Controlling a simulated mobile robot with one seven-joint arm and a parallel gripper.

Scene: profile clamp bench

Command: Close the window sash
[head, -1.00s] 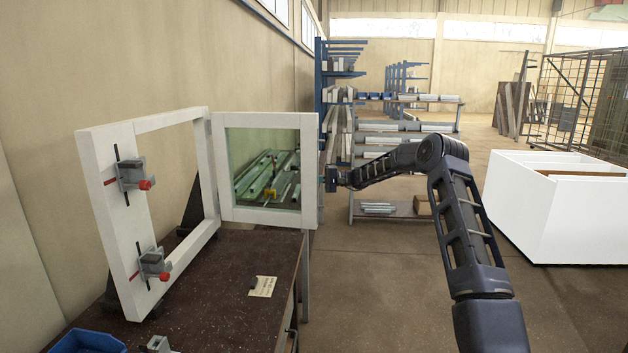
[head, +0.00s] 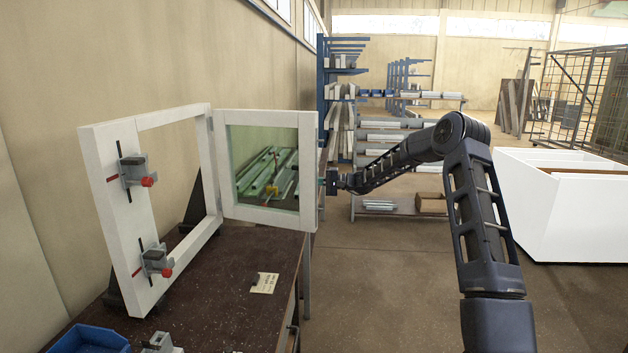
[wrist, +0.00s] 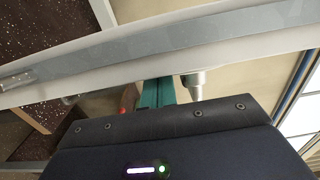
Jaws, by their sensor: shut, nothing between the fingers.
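The window sash (head: 308,165), a white frame around greenish glass, stands open, swung out from the right side of the white window frame (head: 172,118). My gripper (head: 323,182) is at the sash's outer, right-hand edge, with its fingers shut and empty. In the wrist view the teal fingers (wrist: 157,92) reach up to a long white band with a grey strip, the sash edge (wrist: 190,38). I cannot tell whether they press on it. A silver rod-like part (wrist: 195,85) stands beside them. Two grey clamps with red knobs (head: 134,171) (head: 156,262) sit on the frame's left post.
The frame stands on a dark speckled bench (head: 215,305) against the wall. A tag (head: 264,283) and a blue bin (head: 88,341) lie on it. A white open box (head: 560,195) is at the right. Racks (head: 390,138) stand behind. The floor right of the bench is clear.

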